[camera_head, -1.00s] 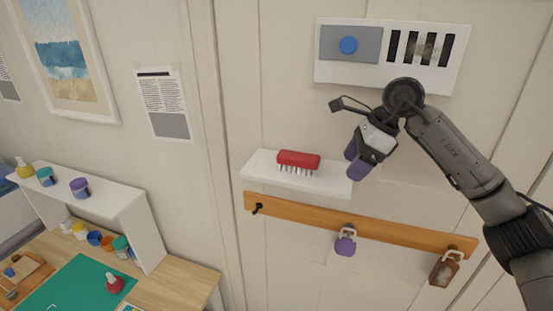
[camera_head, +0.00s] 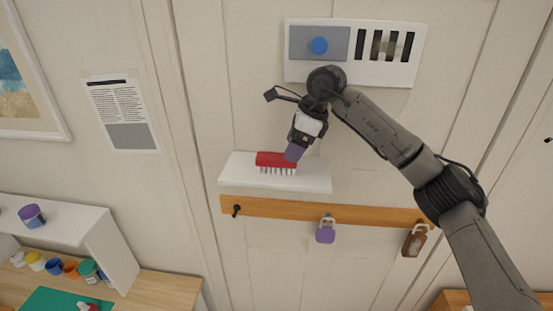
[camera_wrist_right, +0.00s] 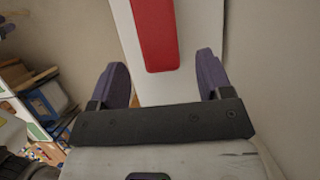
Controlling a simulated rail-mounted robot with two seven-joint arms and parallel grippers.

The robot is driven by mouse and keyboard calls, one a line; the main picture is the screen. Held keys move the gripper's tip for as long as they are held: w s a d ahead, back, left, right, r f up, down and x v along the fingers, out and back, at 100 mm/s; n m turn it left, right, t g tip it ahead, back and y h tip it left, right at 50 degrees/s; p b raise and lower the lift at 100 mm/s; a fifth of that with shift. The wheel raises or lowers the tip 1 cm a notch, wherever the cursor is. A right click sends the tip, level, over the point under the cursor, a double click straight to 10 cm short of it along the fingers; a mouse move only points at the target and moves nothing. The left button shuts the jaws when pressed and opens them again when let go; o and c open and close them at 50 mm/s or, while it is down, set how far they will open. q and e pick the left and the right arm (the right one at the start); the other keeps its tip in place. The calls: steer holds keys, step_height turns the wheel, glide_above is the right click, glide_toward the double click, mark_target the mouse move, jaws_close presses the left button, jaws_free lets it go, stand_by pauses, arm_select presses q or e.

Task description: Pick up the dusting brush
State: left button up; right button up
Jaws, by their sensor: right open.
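The dusting brush (camera_head: 276,161) has a red back and white bristles. It lies bristles down on a small white wall shelf (camera_head: 240,175). My right gripper (camera_head: 294,152) is at the brush's right end in the head view, and its purple fingers overlap that end in the picture. In the right wrist view the red back of the brush (camera_wrist_right: 155,35) lies ahead, between the lines of the two spread fingers (camera_wrist_right: 160,82). The gripper is open and empty. My left gripper is not in view.
A wooden rail (camera_head: 280,209) runs below the shelf, with a purple padlock (camera_head: 325,232) and a brown tag-like item (camera_head: 414,240) hanging from it. A desk with paint jars stands lower left.

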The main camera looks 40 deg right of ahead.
mark_target(279, 156)
steer(key=shift+w+a, duration=0.45)
steer(key=shift+w, duration=0.05)
steer(key=p+x, duration=0.1)
steer(key=x, duration=0.3)
steer(key=shift+w+a+r+p, duration=0.2)
steer(key=shift+a+r+p, duration=0.05)
steer(key=shift+a+p, duration=0.1)
steer(key=shift+x, duration=0.8)
steer(key=shift+f, duration=0.3)
steer(key=c, duration=1.1)
steer(key=shift+r, duration=0.15)
